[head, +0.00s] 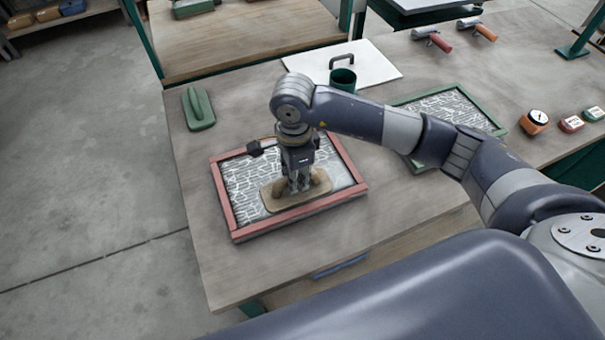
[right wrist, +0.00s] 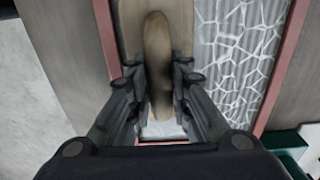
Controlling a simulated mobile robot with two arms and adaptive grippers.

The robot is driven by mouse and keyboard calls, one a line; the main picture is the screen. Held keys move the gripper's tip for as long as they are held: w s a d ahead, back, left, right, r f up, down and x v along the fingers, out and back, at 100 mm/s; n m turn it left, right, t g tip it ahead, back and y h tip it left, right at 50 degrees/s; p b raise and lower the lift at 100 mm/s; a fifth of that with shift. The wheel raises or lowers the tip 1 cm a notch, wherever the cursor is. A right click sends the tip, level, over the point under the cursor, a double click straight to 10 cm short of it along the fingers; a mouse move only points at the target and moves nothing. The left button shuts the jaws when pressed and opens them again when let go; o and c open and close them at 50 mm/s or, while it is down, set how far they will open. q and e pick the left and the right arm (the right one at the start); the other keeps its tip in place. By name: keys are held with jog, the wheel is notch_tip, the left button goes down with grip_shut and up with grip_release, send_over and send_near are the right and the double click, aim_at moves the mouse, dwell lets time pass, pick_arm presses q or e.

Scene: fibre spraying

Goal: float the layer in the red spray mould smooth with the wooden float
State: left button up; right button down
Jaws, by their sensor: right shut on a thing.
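The red spray mould (head: 234,220) lies on the workbench, a shallow red frame holding a grey layer with a web of white fibres. My right gripper (head: 299,184) is over the mould's front part, pointing down and shut on the handle of the wooden float (head: 272,197). The float lies flat over the layer, close to the front rim; whether it touches the layer I cannot tell. In the right wrist view the fingers sit either side of the float's handle (right wrist: 158,60), and white fibres show to the right of it. My left gripper is not in view.
A green float (head: 198,108) lies at the bench's left. Bare bench surrounds the red mould's left.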

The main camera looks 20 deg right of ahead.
aim_at(316, 170)
jog(key=shift+a+b, duration=1.15)
jog(key=shift+a, duration=2.15)
jog(key=shift+d+f+b, duration=0.1)
jog(key=shift+d+b, duration=0.2)
jog(key=shift+d, duration=0.2)
jog(key=shift+d+b, duration=0.9)
jog(key=shift+d, duration=1.6)
jog(key=shift+d+b, duration=0.3)
jog(key=shift+d, duration=0.2)
jog(key=shift+w+d+b, duration=0.1)
jog(key=shift+d+b, duration=0.5)
jog(key=shift+d, duration=0.9)
jog(key=shift+d+b, duration=0.45)
jog(key=shift+d, duration=0.3)
